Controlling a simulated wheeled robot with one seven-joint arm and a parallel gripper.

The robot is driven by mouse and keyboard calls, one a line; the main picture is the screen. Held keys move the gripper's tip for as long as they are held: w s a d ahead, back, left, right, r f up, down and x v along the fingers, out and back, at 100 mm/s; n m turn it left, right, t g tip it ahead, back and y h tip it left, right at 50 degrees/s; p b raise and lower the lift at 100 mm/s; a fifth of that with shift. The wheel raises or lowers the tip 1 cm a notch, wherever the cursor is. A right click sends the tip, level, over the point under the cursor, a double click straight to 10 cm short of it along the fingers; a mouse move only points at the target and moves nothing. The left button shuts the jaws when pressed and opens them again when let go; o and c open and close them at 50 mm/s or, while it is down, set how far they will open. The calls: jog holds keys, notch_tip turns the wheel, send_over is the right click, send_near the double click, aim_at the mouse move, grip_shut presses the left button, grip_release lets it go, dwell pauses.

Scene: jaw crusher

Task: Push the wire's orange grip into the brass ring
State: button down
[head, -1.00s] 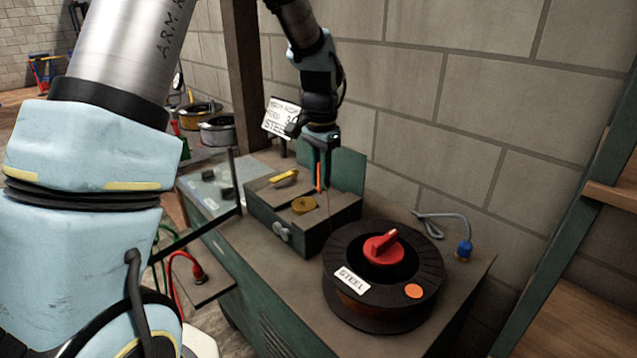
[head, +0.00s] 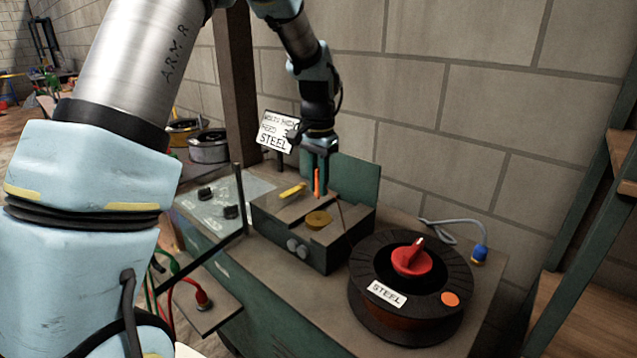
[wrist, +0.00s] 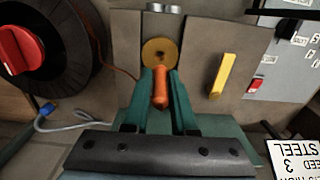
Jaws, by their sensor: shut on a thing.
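The orange grip (head: 317,181) is held between the teal fingers of my gripper (head: 320,186), behind the brass ring in the head view. In the wrist view the orange grip (wrist: 160,88) stands upright in the picture between the fingers, just below the brass ring. The brass ring (head: 318,220) lies on top of the green machine box (head: 310,250); it also shows in the wrist view (wrist: 160,52). The wire (wrist: 115,71) runs from the reel toward the fingers. Whether the grip touches the ring cannot be told.
A black reel (head: 372,302) labelled STEEL with a red knob stands to the right. A yellow handle (head: 292,190) lies on the box left of the ring. A clear panel (head: 205,205) stands at left, a STEEL sign (head: 278,132) behind. The block wall is close behind.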

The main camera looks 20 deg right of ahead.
jog(key=shift+f+b, duration=2.1)
jog(key=shift+f, duration=0.75)
jog(key=shift+p, duration=0.65)
jog(key=shift+f+b, duration=0.35)
jog(key=shift+f, duration=0.25)
jog(key=c, duration=0.6)
grip_release()
jog(key=shift+c, duration=0.2)
jog(key=shift+r, duration=0.1)
notch_tip(320, 180, up, 11)
jog(key=shift+f+b, duration=0.15)
jog(key=shift+b, duration=0.6)
